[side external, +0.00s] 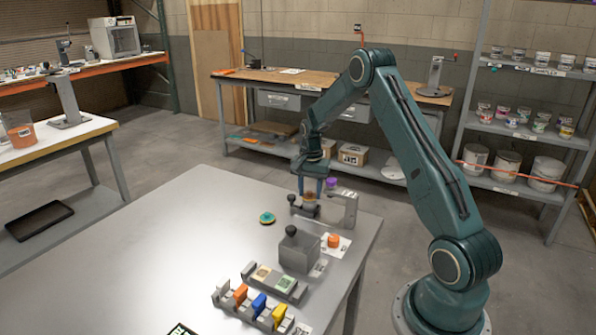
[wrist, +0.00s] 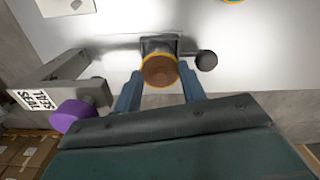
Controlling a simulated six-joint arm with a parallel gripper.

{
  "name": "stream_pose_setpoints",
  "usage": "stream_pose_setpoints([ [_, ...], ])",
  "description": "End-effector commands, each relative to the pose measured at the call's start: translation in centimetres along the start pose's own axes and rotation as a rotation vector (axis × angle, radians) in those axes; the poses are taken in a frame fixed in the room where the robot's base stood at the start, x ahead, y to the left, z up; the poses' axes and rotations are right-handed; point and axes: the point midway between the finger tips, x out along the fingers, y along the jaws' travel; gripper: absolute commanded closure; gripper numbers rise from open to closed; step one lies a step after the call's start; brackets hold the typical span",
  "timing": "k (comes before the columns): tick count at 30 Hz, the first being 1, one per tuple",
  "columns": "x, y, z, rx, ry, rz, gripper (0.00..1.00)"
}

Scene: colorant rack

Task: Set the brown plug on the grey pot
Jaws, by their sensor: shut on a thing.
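My gripper (side external: 311,192) points down at the far right part of the grey table. Its two blue fingers are closed on the brown plug (wrist: 160,71), a round brown piece with a yellow-orange rim. In the side view the plug (side external: 309,196) shows between the fingers. The grey pot (wrist: 158,43) is a squarish dark grey body directly below the plug. In the side view the pot (side external: 309,209) is partly hidden by the fingers. The plug is over the pot's top; whether it touches or sits slightly above, I cannot tell.
A dark ball knob (wrist: 206,60) is on the other side.

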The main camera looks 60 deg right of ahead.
Motion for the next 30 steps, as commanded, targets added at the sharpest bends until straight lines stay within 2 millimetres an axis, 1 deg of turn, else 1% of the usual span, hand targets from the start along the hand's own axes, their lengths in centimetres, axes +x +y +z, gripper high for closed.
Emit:
stream_pose_setpoints([
  [26, 0.21, 0.0, 0.0, 0.0, 0.0, 0.0, 0.8],
  [27, 0.21, 0.0, 0.0, 0.0, 0.0, 0.0, 0.54],
  [29, 0.21, 0.0, 0.0, 0.0, 0.0, 0.0, 0.42],
  [30, 0.22, 0.0, 0.0, 0.0, 0.0, 0.0, 0.34],
])
